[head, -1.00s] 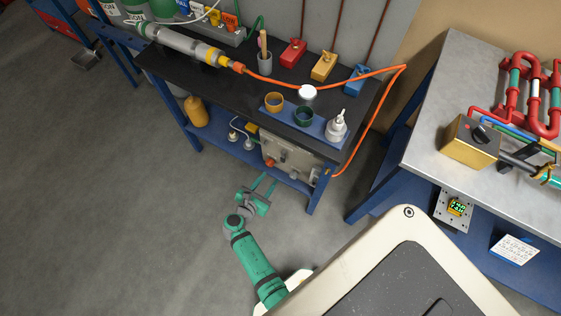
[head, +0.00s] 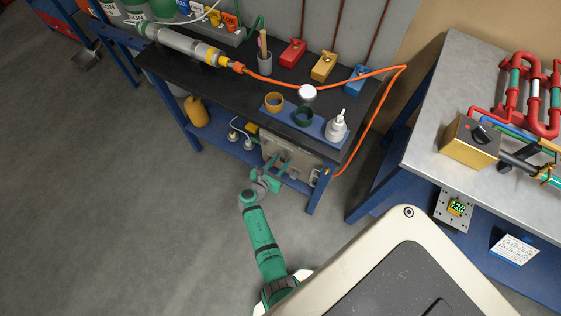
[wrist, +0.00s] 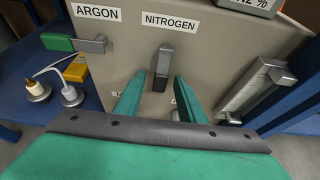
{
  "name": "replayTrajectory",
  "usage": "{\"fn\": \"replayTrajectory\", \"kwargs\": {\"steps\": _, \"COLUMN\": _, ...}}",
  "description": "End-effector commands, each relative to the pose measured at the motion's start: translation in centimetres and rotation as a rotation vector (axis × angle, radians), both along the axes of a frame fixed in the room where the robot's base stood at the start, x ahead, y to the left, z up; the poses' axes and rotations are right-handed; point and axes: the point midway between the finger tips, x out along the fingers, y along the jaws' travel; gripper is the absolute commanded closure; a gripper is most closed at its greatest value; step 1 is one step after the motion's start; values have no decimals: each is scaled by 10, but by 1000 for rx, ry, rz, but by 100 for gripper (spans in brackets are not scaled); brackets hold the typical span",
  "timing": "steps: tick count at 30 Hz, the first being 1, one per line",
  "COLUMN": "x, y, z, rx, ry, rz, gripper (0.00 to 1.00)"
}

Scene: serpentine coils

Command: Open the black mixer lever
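The mixer box (head: 272,147) is a beige-grey box on the lower shelf of the black-topped bench. In the wrist view its front (wrist: 215,50) carries ARGON and NITROGEN labels. The black lever (wrist: 160,82), grey at its upper part, hangs downward under the NITROGEN label. My gripper (wrist: 158,78) is open, with one teal finger to each side of the lever in the picture. I cannot tell whether the fingertips reach past it or touch it. In the head view my gripper (head: 282,164) is at the box front and hides part of it.
A green-ended lever (wrist: 62,43) sticks out left under ARGON. A metal gauge strip (wrist: 252,90) is at the right. Small fittings with a white tube (wrist: 70,94) stand on the blue shelf (wrist: 25,75). A blue bench leg (head: 319,190) stands right of the box.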

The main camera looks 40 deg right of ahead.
Motion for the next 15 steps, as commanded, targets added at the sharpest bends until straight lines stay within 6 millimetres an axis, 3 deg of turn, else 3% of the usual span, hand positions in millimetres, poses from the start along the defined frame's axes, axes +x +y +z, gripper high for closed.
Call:
{"fn": "replayTrajectory", "kwargs": {"steps": 9, "x": 0, "y": -2, "z": -1, "rx": 1, "ry": 0, "rz": 0, "gripper": 64}}
{"fn": "replayTrajectory", "kwargs": {"steps": 13, "x": 0, "y": -2, "z": -1, "rx": 1, "ry": 0, "rz": 0, "gripper": 95}}
{"fn": "replayTrajectory", "kwargs": {"steps": 15, "x": 0, "y": -2, "z": -1, "rx": 1, "ry": 0, "rz": 0, "gripper": 100}}
